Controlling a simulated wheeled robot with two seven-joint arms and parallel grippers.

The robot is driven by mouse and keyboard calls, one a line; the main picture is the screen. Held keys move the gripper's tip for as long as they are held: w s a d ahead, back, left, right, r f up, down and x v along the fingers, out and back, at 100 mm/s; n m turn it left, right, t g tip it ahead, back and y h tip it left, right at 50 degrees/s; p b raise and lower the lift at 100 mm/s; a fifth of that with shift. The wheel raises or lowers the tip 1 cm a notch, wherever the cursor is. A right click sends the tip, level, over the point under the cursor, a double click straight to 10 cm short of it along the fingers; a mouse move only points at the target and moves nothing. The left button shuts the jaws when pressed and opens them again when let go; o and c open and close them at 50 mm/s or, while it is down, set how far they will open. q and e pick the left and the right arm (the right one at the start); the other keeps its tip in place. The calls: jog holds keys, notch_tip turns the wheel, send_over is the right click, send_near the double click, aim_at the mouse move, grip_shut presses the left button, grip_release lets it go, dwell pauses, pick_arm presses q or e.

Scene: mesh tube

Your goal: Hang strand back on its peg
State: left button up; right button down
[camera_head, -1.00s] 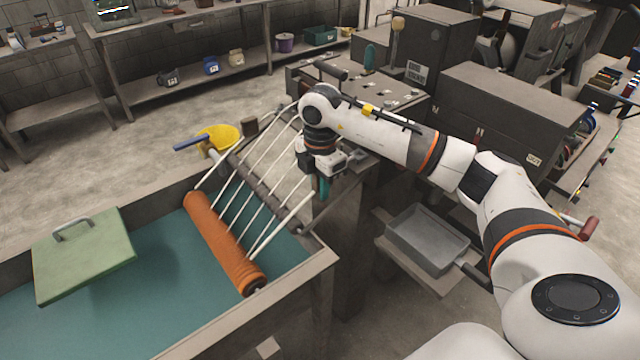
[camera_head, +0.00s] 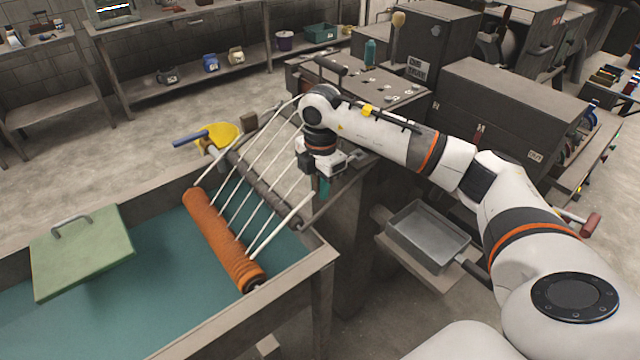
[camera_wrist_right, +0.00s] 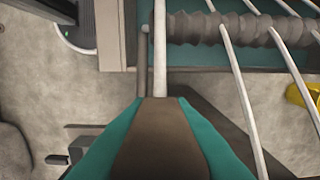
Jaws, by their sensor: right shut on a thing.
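Several white strands (camera_head: 258,163) run from the orange ribbed roller (camera_head: 222,240) in the trough up toward the dark machine. My right gripper (camera_head: 322,186), with teal fingertips, is at the upper end of the nearest strand. In the right wrist view the gripper (camera_wrist_right: 155,108) is shut on the end of one strand (camera_wrist_right: 160,50), which runs away over a grey grooved bar (camera_wrist_right: 240,28). The other strands lie to its right there. The pegs are hidden or too small to make out in the head view. My left gripper is not in view.
The teal-filled trough has a wooden rim (camera_head: 318,262) and a green lid (camera_head: 80,252) at left. A yellow scoop-like thing (camera_head: 222,136) is behind the strands. A grey tray (camera_head: 428,238) sits right of the gripper. The machine top (camera_head: 375,95) holds a teal bottle.

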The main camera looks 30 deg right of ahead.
jog(key=shift+f+b, duration=0.3)
jog(key=shift+f, duration=0.25)
jog(key=c, duration=1.2)
grip_release()
jog(key=shift+r, duration=0.1)
notch_tip(320, 180, up, 11)
jog(key=shift+b, duration=0.8)
jog(key=shift+d+r, duration=0.1)
jog(key=shift+r, duration=0.35)
jog(key=shift+f, duration=0.1)
